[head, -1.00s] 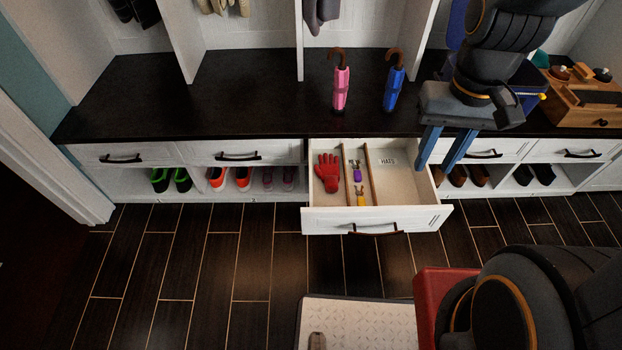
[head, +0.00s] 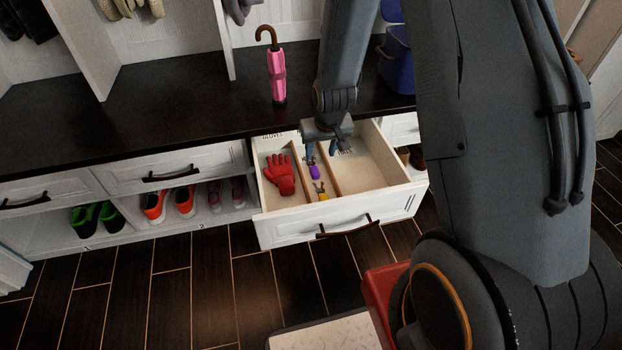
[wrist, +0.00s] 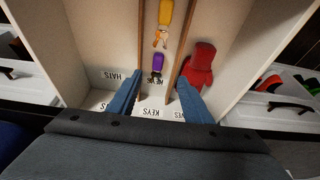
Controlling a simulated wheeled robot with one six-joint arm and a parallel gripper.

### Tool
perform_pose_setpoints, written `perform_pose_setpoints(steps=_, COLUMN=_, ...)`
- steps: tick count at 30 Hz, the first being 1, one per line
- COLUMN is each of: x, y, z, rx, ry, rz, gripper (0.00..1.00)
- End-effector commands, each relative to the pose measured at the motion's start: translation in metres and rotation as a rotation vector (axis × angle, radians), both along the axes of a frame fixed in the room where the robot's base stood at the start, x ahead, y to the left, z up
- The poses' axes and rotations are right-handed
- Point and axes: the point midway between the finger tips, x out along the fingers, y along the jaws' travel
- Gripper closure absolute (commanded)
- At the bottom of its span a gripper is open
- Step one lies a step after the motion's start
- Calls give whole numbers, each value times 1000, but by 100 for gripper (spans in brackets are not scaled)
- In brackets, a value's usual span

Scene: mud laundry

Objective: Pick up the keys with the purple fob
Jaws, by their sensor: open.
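The keys with the purple fob (head: 314,172) lie in the narrow middle compartment of the open drawer (head: 288,232). In the wrist view the purple fob (wrist: 158,61) lies just beyond my fingertips, its dark keys toward the KEYS label. The keys with the yellow fob (head: 322,196) lie in the same compartment, nearer the drawer front. My gripper (head: 322,155) is over the back of the drawer, pointing down. In the wrist view my gripper (wrist: 160,85) is open and empty, with its blue fingers on either side of the middle compartment.
A red glove (head: 281,174) lies in the left compartment, close to one finger in the wrist view. Two wooden dividers (head: 333,180) flank the keys. The right compartment is empty. A pink umbrella (head: 277,80) stands on the dark bench top.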

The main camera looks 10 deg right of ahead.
Motion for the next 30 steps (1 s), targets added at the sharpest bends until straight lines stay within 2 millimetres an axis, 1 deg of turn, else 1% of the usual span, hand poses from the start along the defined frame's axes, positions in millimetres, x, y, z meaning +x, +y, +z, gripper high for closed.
perform_pose_setpoints(steps=1, x=11, y=0, z=-30, rx=-1, ry=-11, rz=3, gripper=55)
perform_pose_setpoints(steps=3, x=22, y=0, z=-51, rx=-1, ry=-30, rz=3, gripper=55)
perform_pose_setpoints(steps=6, x=32, y=0, z=-70, rx=-2, ry=-50, rz=3, gripper=55)
perform_pose_setpoints(steps=15, x=46, y=0, z=-100, rx=-2, ry=-62, rz=3, gripper=55)
perform_pose_setpoints(steps=20, x=50, y=-1, z=-109, rx=-2, ry=-63, rz=3, gripper=55)
perform_pose_setpoints(steps=23, x=53, y=-2, z=-121, rx=-3, ry=-62, rz=3, gripper=55)
perform_pose_setpoints(steps=27, x=60, y=-3, z=-141, rx=-3, ry=-62, rz=3, gripper=55)
perform_pose_setpoints(steps=30, x=65, y=-3, z=-150, rx=-2, ry=-63, rz=3, gripper=55)
